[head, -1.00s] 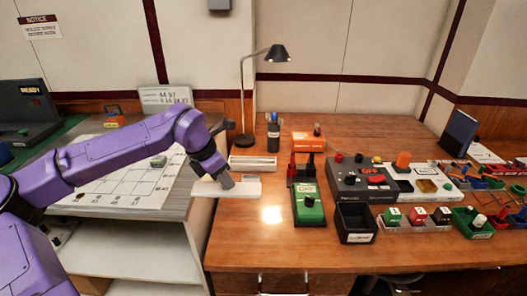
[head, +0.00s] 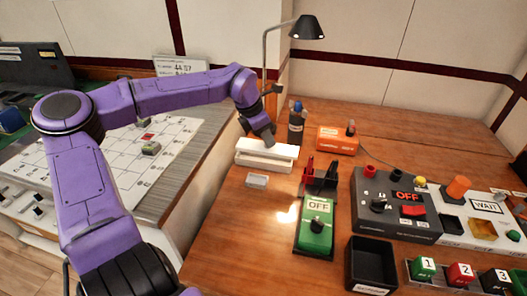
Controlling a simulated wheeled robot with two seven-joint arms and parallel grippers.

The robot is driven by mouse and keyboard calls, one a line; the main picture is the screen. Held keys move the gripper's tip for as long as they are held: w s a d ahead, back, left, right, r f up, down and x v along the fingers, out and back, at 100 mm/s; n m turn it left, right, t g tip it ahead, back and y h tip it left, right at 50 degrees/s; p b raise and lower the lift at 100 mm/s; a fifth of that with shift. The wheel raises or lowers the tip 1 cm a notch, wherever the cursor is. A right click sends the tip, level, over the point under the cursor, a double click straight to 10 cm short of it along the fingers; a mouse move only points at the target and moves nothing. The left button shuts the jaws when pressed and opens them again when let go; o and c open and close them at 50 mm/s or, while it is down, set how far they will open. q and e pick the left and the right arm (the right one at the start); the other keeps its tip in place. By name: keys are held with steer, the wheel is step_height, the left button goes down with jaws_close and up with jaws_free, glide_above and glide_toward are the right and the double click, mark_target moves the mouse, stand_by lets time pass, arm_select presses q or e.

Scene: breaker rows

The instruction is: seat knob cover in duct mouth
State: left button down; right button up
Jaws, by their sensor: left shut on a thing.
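My left gripper (head: 267,136) is shut, pointing down at the top of a long white body (head: 265,152) near the left side of the wooden desk. What sits between the fingers is too small to make out; I take it to be the knob cover. The white body looks like the duct and shows an upper and a lower layer. Its mouth cannot be told apart, nor whether the cover touches it. My right gripper is not in view.
A small grey label block (head: 257,180) lies in front of the white body. A dark bottle (head: 297,122) and the lamp (head: 308,28) stand close behind. A green OFF switch box (head: 316,228) and an open black bin (head: 372,263) are to the right. Bare desk lies at the front left.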

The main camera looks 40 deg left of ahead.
arm_select(q)
steer(key=shift+w+a+f+p, duration=0.1)
steer(key=shift+w+a+f, duration=0.8)
steer(key=shift+f, duration=0.85)
steer(key=shift+w+a+f+p, duration=0.15)
steer(key=shift+w+a+f, duration=0.55)
steer(key=shift+a+f, duration=0.75)
steer(key=shift+w+a+f+p, duration=0.1)
steer(key=shift+w+a+f, duration=0.65)
steer(key=shift+f, duration=1.25)
steer(key=c, duration=1)
jaws_free()
steer(key=shift+d, duration=0.1)
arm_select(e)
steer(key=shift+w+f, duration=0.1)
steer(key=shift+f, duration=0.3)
arm_select(q)
steer(key=p+v, duration=0.3)
steer(key=v, duration=0.9)
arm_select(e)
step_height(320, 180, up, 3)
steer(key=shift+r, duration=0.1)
arm_select(q)
steer(key=shift+r, duration=0.1)
